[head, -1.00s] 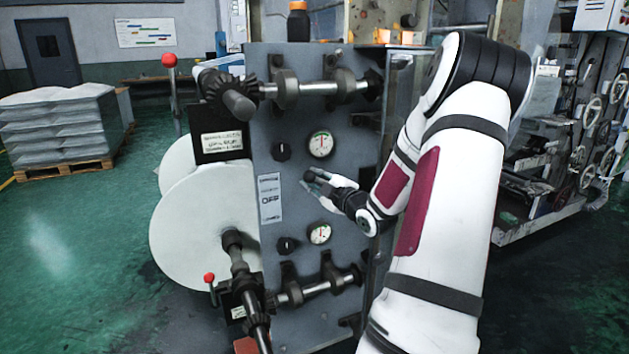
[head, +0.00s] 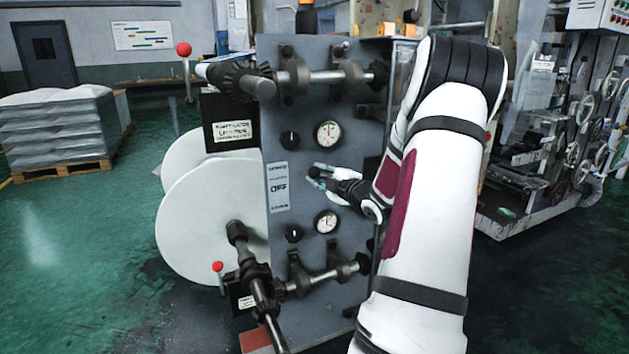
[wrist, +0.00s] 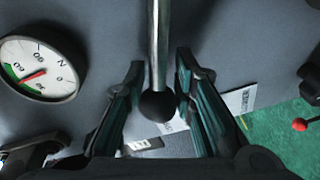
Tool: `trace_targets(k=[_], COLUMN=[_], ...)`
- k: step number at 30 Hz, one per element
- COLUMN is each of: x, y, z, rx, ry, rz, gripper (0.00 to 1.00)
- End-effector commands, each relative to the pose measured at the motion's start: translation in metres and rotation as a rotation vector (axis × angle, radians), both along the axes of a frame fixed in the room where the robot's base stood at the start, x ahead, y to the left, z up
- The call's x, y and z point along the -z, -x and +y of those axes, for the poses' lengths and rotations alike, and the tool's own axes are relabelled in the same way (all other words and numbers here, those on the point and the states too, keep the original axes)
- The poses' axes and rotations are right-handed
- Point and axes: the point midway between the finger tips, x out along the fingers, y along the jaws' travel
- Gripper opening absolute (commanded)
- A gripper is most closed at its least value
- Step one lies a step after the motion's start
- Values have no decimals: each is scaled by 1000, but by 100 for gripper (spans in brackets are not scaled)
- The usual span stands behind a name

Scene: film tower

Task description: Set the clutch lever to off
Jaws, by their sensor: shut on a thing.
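The lever beside the label strip has a bare metal rod (wrist: 157,40) and a black ball knob (wrist: 157,105) at its end. The label strip (head: 279,188) with the word OFF is fixed on the grey machine panel, left of my gripper (head: 320,172). In the wrist view, the knob sits between the two fingers of my gripper (wrist: 155,110), which is shut on it. The rod runs up out of that picture. In the head view, the fingers and my wrist hide most of this lever.
Two dials (head: 328,134) (head: 326,222) and two black knobs (head: 290,140) (head: 292,234) are on the panel (head: 300,185). A red-balled lever (head: 183,48) stands at upper left, another (head: 218,267) lower down. Shafts stick out above and below.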

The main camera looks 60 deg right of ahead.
Motion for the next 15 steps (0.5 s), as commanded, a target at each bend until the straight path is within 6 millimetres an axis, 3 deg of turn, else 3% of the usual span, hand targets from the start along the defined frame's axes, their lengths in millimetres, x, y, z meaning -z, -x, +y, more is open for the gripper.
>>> trace_targets(k=[3,15], x=[13,34], y=[-4,-5], z=[0,2], rx=[-6,-6], ry=[62,225], rz=[38,137], gripper=[0,0])
